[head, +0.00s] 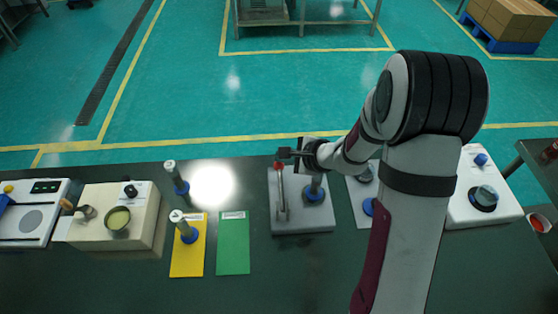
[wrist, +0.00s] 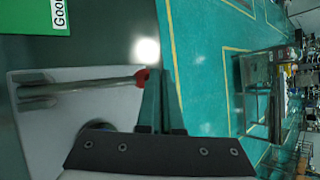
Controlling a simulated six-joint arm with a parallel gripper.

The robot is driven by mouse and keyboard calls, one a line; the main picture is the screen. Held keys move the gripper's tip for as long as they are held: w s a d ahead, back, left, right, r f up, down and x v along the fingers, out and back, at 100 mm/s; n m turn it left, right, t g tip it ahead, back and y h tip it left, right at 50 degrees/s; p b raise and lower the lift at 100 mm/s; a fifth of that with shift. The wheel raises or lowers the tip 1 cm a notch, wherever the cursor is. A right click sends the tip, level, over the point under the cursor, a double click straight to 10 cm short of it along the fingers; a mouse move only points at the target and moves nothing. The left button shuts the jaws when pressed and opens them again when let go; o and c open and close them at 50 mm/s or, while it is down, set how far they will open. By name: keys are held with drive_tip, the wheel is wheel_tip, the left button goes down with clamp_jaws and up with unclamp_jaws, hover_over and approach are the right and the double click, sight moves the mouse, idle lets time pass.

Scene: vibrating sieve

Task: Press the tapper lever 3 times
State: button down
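The tapper lever (head: 281,190) is a thin metal rod with a red tip, rising from a light grey base plate (head: 302,227) in the head view. In the wrist view the lever (wrist: 85,88) lies across the left side, its red tip (wrist: 142,76) beside my fingertips. My gripper (head: 284,153) is at the lever's tip end. In the wrist view my gripper (wrist: 156,75) appears shut, its fingers close together with nothing seen between them. Whether it touches the red tip is not clear.
Left are a green card (head: 233,245), a yellow card (head: 187,262) and two blue-collared cylinders.

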drive_tip(key=shift+s+f, duration=0.2)
drive_tip(key=shift+f, duration=0.35)
drive_tip(key=shift+s+f, duration=0.2)
drive_tip(key=shift+f, duration=0.35)
idle(0.3)
drive_tip(key=shift+r, duration=0.1)
drive_tip(key=shift+s+r, duration=0.6)
drive_tip(key=shift+s, duration=0.05)
drive_tip(key=shift+w+r, duration=0.2)
drive_tip(key=shift+r, duration=2.5)
